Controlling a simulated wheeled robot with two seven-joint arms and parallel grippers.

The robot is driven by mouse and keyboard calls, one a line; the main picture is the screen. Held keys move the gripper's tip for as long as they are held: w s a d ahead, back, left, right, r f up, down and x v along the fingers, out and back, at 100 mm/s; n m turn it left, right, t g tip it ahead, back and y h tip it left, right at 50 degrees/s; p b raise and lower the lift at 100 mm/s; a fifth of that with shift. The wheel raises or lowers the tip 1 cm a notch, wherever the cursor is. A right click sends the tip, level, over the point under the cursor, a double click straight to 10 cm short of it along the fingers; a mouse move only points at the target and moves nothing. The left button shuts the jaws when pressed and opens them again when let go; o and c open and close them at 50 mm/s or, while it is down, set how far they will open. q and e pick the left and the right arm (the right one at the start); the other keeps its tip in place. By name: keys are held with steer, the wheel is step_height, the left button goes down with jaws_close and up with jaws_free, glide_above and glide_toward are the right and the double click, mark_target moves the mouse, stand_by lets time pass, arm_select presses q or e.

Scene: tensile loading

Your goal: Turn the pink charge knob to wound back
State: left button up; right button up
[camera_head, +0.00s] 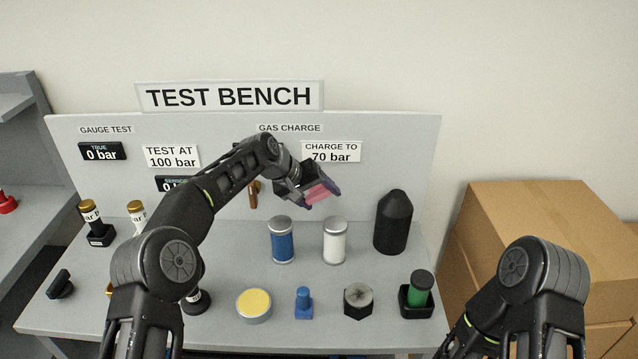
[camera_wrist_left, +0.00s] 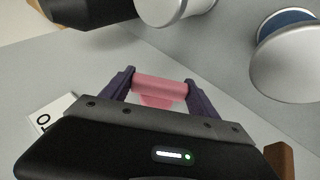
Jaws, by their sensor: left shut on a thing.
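The pink charge knob (camera_wrist_left: 160,88) sits between the fingers of my left gripper in the left wrist view. My left gripper (camera_head: 319,194) is shut on it, in front of the bench's back panel (camera_head: 400,150) below the "CHARGE TO 70 bar" label (camera_head: 331,152). In the head view the pink knob (camera_head: 318,193) shows partly between the purple fingers. The gripper hides how the knob meets the panel, and I cannot read its turn position. My right arm (camera_head: 545,275) shows at the lower right, but its gripper is outside the picture.
Blue (camera_head: 283,240) and white (camera_head: 334,241) canisters and a black cylinder (camera_head: 394,222) stand below and right of my left gripper. A yellow-topped tin (camera_head: 254,304), blue plug (camera_head: 303,303), hex nut (camera_head: 358,301) and green cylinder (camera_head: 419,290) line the front. Cardboard boxes (camera_head: 540,225) stand at right.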

arm_select(q)
steer(key=shift+r+y+p, duration=0.3)
steer(key=shift+y+p, duration=0.3)
steer(key=shift+p, duration=0.1)
steer(key=shift+f+m+y+p, duration=0.25)
steer(key=shift+m+y+p, duration=0.05)
steer(key=shift+y+p, duration=0.2)
arm_select(e)
steer(key=shift+s+d+r, duration=0.1)
steer(key=shift+d+r, duration=0.05)
steer(key=shift+r, duration=1.4)
arm_select(q)
steer(key=o, duration=1.4)
steer(key=shift+c, duration=0.2)
steer(key=shift+a, duration=0.1)
arm_select(e)
steer(key=shift+f, duration=0.1)
arm_select(q)
steer(key=shift+s+a+r+b, duration=0.1)
steer(key=shift+r+b, duration=0.25)
steer(key=b+v, duration=0.2)
steer(key=v, duration=0.5)
arm_select(e)
step_height(320, 180, down, 2)
steer(key=shift+f, duration=0.15)
